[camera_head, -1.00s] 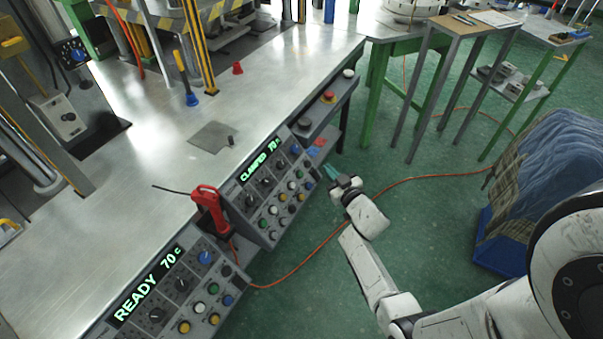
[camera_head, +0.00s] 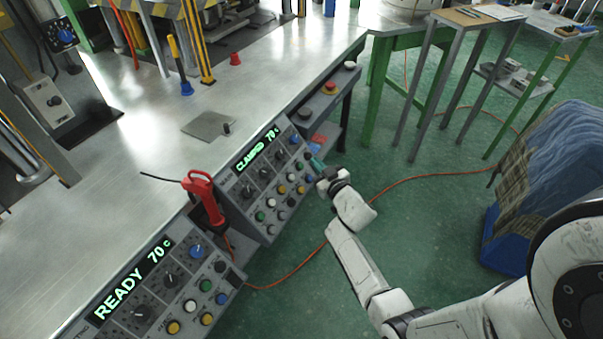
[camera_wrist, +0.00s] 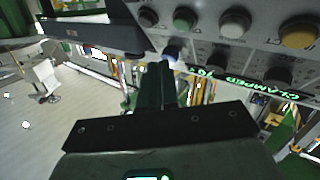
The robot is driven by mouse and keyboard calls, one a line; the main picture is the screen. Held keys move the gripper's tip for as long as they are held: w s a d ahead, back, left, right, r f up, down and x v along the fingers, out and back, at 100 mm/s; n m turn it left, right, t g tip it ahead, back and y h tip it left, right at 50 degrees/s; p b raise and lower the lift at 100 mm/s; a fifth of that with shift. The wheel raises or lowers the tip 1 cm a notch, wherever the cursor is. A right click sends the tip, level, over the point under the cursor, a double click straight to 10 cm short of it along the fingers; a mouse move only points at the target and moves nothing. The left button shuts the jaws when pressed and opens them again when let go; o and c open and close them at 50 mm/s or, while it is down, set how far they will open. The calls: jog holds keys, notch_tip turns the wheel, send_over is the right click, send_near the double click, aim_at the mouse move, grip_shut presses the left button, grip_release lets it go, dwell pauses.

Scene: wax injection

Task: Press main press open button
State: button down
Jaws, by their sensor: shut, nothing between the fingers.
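The button labels are too small to read in the head view, so I cannot tell which is the main press open button. My gripper (camera_head: 313,160) is shut and empty at the panel's right end. In the wrist view its fingertips (camera_wrist: 161,72) point at the panel beside a bluish button (camera_wrist: 172,51). A green button (camera_wrist: 184,19), a white one (camera_wrist: 235,23) and a yellow one (camera_wrist: 298,34) are close by. Contact cannot be told.
A second panel (camera_head: 165,295) reading "READY 70 c" is at lower left. A red-handled tool (camera_head: 200,188) stands between the panels. A red button box (camera_head: 331,88) is beyond my gripper. A blue bin (camera_head: 500,245) is at right; green floor lies between.

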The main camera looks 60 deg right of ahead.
aim_at(300, 166)
jog(key=shift+w+f+b, duration=1)
jog(key=shift+w+b, duration=0.1)
jog(key=shift+w, duration=0.05)
jog(key=shift+f, duration=0.1)
dwell(1.2)
jog(key=shift+w+f+b, duration=0.15)
jog(key=shift+w+b, duration=0.15)
jog(key=shift+b, duration=0.05)
